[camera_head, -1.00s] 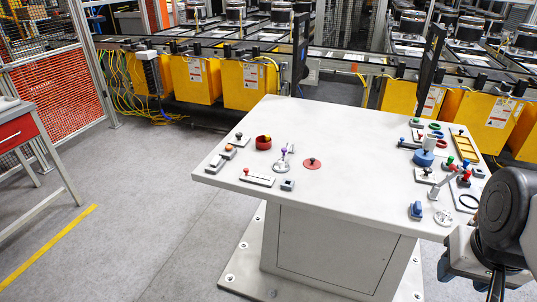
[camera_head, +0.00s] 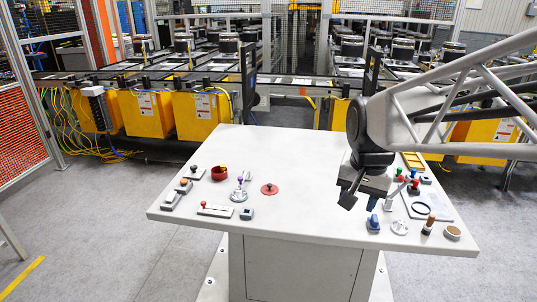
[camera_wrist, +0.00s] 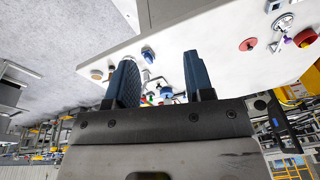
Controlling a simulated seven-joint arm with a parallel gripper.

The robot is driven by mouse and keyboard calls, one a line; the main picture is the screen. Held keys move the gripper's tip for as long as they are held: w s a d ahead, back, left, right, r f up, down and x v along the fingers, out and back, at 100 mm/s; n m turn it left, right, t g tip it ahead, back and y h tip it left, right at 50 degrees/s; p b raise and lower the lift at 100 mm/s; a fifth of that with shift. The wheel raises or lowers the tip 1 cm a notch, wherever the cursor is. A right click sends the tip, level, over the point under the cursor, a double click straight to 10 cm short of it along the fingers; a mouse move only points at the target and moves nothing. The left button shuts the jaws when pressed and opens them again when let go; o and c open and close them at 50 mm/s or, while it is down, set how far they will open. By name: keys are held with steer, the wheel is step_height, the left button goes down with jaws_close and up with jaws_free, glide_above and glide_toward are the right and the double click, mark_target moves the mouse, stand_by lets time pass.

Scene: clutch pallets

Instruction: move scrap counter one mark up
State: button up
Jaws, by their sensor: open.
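No label for the scrap counter is readable, so I cannot tell which fixture it is. On the left of the table (camera_head: 300,160), a pale strip with a red knob (camera_head: 215,210) lies near the front edge. Behind it are a purple-tipped lever on a round base (camera_head: 238,195) and a red disc (camera_head: 269,189). A round grey dial (camera_head: 399,227) and a blue block (camera_head: 373,222) sit at the right front. My gripper (camera_head: 359,200) is open and empty above the table's right part, hiding some fixtures. In the wrist view its fingers (camera_wrist: 160,78) stand apart, with small parts beyond.
A red cup (camera_head: 219,174) stands back left. At the right are a black ring (camera_head: 420,207), a brown-topped cylinder (camera_head: 428,226), a tan knob (camera_head: 453,232) and a yellow tray (camera_head: 413,160). The table's middle is clear. Yellow machine boxes (camera_head: 205,115) stand behind.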

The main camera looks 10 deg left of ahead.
steer(key=w+a+f+m, duration=0.2)
steer(key=w+a, duration=0.8)
steer(key=m+g, duration=0.2)
steer(key=m, duration=0.2)
glide_toward(203, 202)
steer(key=shift+s+d+f, duration=0.1)
steer(key=shift+d+f, duration=0.2)
steer(key=shift+f, duration=0.05)
steer(key=shift+a+f, duration=0.25)
steer(key=shift+a, duration=0.15)
steer(key=shift+f, duration=0.1)
steer(key=shift+f, duration=3.8)
jaws_close()
